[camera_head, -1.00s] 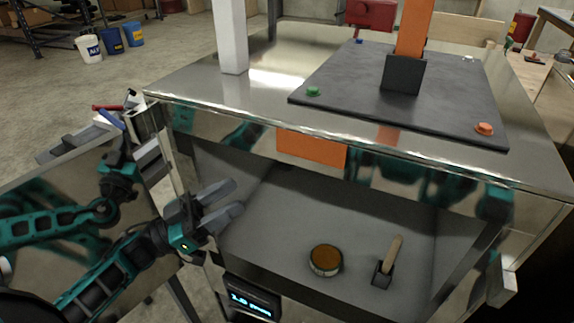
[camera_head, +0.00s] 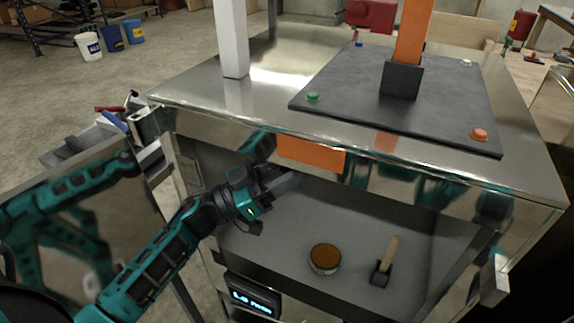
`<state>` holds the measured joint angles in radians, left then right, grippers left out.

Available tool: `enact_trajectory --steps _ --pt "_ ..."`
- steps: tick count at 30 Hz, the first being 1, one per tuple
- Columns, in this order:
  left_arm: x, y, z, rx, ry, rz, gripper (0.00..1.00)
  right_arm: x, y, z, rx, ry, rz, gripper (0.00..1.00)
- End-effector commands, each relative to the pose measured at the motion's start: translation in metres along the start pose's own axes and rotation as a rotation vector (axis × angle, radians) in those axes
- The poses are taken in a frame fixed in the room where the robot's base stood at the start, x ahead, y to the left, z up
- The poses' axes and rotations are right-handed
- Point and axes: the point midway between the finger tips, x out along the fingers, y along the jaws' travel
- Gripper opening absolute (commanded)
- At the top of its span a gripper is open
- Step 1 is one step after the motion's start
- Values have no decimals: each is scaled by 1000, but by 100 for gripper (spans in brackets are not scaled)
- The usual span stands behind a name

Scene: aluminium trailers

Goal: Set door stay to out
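A cabinet with a shiny metal top (camera_head: 190,88) fills the middle of the view, its front compartment open. A mirror-like door panel (camera_head: 85,235) stands open at the left, with latch-like metal parts (camera_head: 150,150) along the cabinet's left front edge. I cannot tell which part is the door stay. My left gripper (camera_head: 284,182) is at the upper left of the compartment opening, just below an orange plate (camera_head: 310,153). Its fingers overlap in this view, so their gap is unclear, and I see nothing held. My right gripper is not in view.
A round tin (camera_head: 325,258) and a wooden-handled tool (camera_head: 388,260) are on the compartment floor. A small display (camera_head: 252,296) is at the lower front. On top are a white post (camera_head: 231,40) and a dark plate (camera_head: 345,90) bearing an orange upright (camera_head: 412,32).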

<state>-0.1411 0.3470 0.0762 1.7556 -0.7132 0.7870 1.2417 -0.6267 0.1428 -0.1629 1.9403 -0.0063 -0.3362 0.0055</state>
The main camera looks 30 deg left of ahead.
Motion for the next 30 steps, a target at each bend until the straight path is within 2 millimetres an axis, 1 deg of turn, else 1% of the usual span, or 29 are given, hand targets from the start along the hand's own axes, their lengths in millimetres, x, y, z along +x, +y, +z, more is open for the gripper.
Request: enact_trajectory --steps 4,5,20,30 --pt "0 0 0 0 0 0 51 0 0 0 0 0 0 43" --pt "0 0 0 0 0 0 49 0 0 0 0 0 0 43" --pt "0 0 0 0 0 0 1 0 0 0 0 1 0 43" --pt "-1 0 0 0 0 0 0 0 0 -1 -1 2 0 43"
